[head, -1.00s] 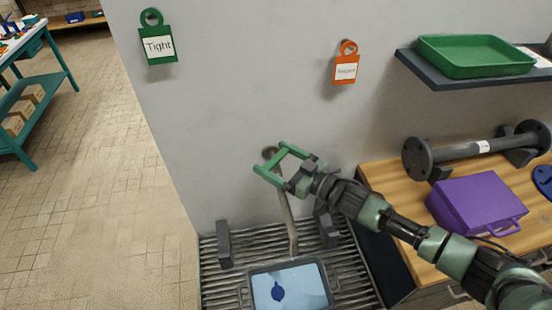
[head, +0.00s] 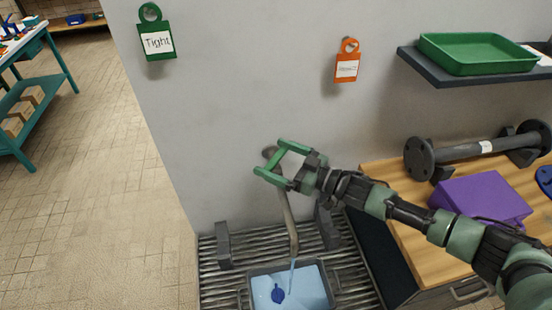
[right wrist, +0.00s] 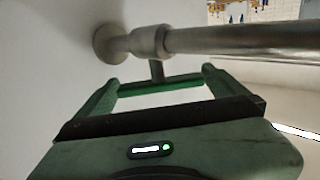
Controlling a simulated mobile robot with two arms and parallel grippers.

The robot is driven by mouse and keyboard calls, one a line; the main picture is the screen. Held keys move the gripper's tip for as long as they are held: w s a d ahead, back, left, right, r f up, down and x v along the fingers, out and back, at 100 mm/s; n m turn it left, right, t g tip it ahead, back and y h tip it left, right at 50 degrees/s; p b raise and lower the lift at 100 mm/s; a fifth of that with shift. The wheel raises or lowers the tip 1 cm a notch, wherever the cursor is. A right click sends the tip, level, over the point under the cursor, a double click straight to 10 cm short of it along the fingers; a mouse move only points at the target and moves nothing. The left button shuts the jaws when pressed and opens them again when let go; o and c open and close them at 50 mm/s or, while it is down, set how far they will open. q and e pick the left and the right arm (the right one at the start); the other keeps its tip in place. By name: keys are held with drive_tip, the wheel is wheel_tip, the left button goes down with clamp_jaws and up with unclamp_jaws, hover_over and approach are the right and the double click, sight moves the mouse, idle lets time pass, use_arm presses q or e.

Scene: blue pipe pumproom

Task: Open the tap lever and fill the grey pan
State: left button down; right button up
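The grey pan (head: 329,290) stands on the slatted drain grate under the spout. It holds pale blue water with a dark blue shape (head: 278,294) in it. A thin water stream (head: 291,275) falls from the tap spout (head: 289,222) into the pan. My right gripper (head: 268,160) is at the top of the tap by the wall, its fingers wide apart. In the right wrist view a green bar, apparently the tap lever (right wrist: 160,86), hangs on a short stem below the metal pipe (right wrist: 150,42) and spans between the fingers. My left gripper is out of view.
Two dark grey blocks (head: 223,245) flank the spout on the grate (head: 215,285). A wooden worktop (head: 400,190) on the right holds a purple case (head: 480,200) and a flanged pipe (head: 470,150). A shelf with a green tray (head: 480,52) is above. Tags hang on the wall.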

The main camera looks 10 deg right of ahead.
drive_tip(key=shift+s+d+f, duration=0.15)
drive_tip(key=shift+s+d, duration=0.1)
drive_tip(key=shift+d, duration=0.05)
drive_tip(key=b+v, duration=0.2)
drive_tip(key=v, duration=0.5)
idle(7.0)
